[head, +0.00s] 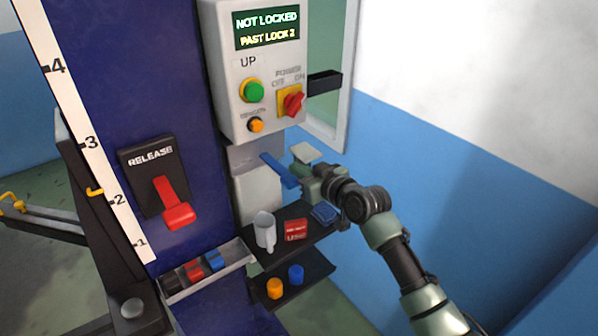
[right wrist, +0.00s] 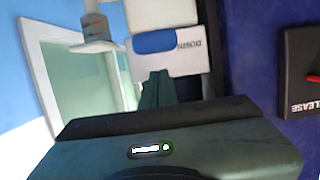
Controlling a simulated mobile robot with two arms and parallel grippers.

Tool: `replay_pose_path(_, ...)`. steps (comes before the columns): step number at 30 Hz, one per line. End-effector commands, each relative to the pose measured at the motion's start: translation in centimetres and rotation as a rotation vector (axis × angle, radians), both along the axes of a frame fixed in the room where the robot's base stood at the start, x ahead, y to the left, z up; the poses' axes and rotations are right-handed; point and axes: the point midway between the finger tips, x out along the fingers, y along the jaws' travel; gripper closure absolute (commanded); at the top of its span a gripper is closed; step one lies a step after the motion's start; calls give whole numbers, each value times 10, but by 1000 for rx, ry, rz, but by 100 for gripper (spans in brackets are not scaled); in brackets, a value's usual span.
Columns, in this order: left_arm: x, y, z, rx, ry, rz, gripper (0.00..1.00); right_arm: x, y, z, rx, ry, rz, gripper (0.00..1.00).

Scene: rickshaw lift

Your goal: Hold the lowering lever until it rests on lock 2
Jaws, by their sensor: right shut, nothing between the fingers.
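The blue lowering lever (head: 280,170) sticks out from a pale box below the control box. In the right wrist view its blue end (right wrist: 154,42) shows beside an upside-down DOWN label. My right gripper (head: 302,172) is at the lever's outer end in the head view; its shut, empty fingers (right wrist: 156,82) point toward the lever in the wrist view. I cannot tell whether they touch it. The display (head: 267,28) reads NOT LOCKED, PAST LOCK 2. My left gripper is out of view.
The control box (head: 229,80) carries a green UP button and red power switch. A red RELEASE handle (head: 175,203) is on the blue column, beside a numbered scale (head: 91,145).

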Motion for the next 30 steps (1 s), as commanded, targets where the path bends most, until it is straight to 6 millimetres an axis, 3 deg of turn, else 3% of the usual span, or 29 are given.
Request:
replay_pose_path(6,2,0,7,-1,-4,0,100,0,0,-17,1,-2,0,100)
replay_pose_path(19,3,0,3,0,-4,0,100,0,-1,-22,3,-5,0,100)
replay_pose_path(30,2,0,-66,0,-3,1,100,-2,-2,-53,70,-100,0,100)
